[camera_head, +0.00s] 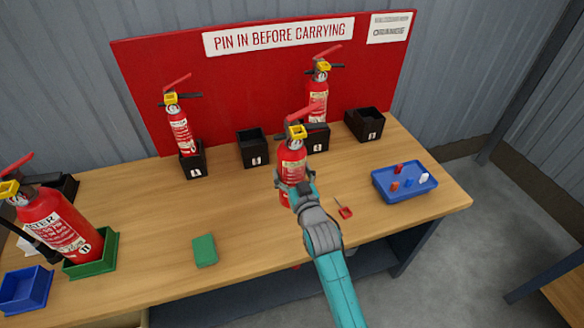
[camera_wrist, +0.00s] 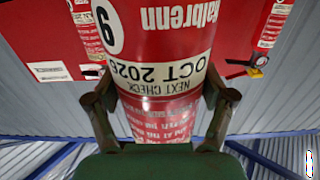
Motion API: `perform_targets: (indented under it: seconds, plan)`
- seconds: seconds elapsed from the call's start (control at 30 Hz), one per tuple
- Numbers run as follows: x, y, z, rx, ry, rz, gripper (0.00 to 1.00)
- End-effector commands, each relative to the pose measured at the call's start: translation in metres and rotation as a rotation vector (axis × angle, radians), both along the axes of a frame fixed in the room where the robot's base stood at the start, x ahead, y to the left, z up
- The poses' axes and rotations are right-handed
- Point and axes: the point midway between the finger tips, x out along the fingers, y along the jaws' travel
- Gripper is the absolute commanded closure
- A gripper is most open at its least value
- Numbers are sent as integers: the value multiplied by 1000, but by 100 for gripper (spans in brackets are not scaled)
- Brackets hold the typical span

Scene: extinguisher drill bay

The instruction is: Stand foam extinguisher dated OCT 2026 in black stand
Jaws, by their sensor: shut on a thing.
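A red extinguisher (camera_head: 291,163) with a yellow collar and red lever stands upright at mid-bench. In the wrist view its label (camera_wrist: 160,75) is upside down and reads NEXT CHECK OCT 2026. My gripper (camera_head: 294,183) is shut around its lower body, one finger on each side. Its base is partly hidden, so I cannot tell whether it touches the bench. Several black stands line the back: the left one (camera_head: 194,163) and one behind the held extinguisher (camera_head: 318,139) hold red extinguishers. Another (camera_head: 252,149) and the far right one (camera_head: 366,125) look empty.
A larger red extinguisher (camera_head: 62,225) leans in a green tray (camera_head: 94,265) at left, near a blue bin (camera_head: 25,291). A green block (camera_head: 205,251), a small red-handled item (camera_head: 345,212) and a blue tray of small pieces (camera_head: 404,191) lie in front. The red backboard (camera_head: 235,85) rises behind.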

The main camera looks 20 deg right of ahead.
Motion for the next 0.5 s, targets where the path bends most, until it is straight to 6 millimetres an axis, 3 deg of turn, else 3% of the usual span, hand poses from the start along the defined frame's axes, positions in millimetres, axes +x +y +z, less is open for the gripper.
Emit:
perform_targets:
  seconds: [0.5]
  plan:
    - [1,0,-30,0,-12,0,88]
